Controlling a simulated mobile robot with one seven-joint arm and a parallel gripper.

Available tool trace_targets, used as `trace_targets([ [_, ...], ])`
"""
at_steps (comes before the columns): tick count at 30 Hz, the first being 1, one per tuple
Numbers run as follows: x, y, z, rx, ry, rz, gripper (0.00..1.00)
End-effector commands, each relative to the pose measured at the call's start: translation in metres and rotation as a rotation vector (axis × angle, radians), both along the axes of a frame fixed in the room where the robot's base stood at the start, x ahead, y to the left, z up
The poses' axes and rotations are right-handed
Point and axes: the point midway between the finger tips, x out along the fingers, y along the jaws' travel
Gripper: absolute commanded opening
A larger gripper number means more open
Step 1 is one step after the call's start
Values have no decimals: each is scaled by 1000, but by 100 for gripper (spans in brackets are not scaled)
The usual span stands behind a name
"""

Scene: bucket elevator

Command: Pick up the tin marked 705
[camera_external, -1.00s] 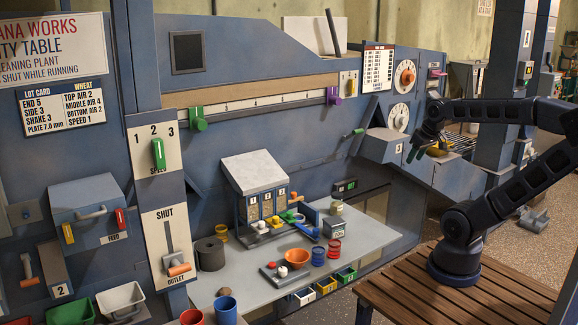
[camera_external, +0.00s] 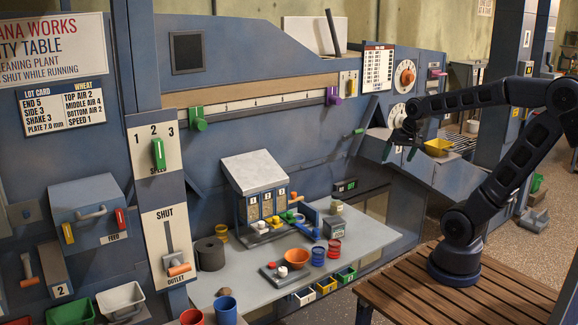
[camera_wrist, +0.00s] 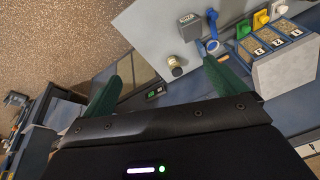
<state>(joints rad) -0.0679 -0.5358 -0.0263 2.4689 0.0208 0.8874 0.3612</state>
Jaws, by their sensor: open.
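No mark 705 is readable in either view. A small jar-like tin with a pale lid (camera_external: 337,207) stands at the back of the grey table (camera_external: 375,232). It also shows in the wrist view (camera_wrist: 176,66), upright near the table edge, its label too small to read. My gripper (camera_external: 400,153) is open and empty, high above and to the right of the table, in front of the machine's dials. Its green fingers are spread in the wrist view (camera_wrist: 165,87), and the tin appears beyond them, well apart.
A grey box (camera_external: 333,228) stands close to the small tin. A sloped-top stand (camera_external: 252,172) is to the left.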

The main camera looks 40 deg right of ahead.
Motion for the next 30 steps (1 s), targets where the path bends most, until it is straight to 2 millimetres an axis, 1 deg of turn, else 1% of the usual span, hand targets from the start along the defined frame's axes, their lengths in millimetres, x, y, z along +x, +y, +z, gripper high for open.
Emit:
trace_targets([
  [1,11,3,-5,17,18,-37,96],
  [6,46,14,-22,76,68,-195,96],
  [11,78,25,-42,121,115,-347,96],
  [17,115,40,-74,163,172,-541,96],
  [21,139,52,-99,182,207,-680,96],
  [26,164,66,-132,195,243,-839,96],
  [30,184,79,-164,199,268,-980,96],
])
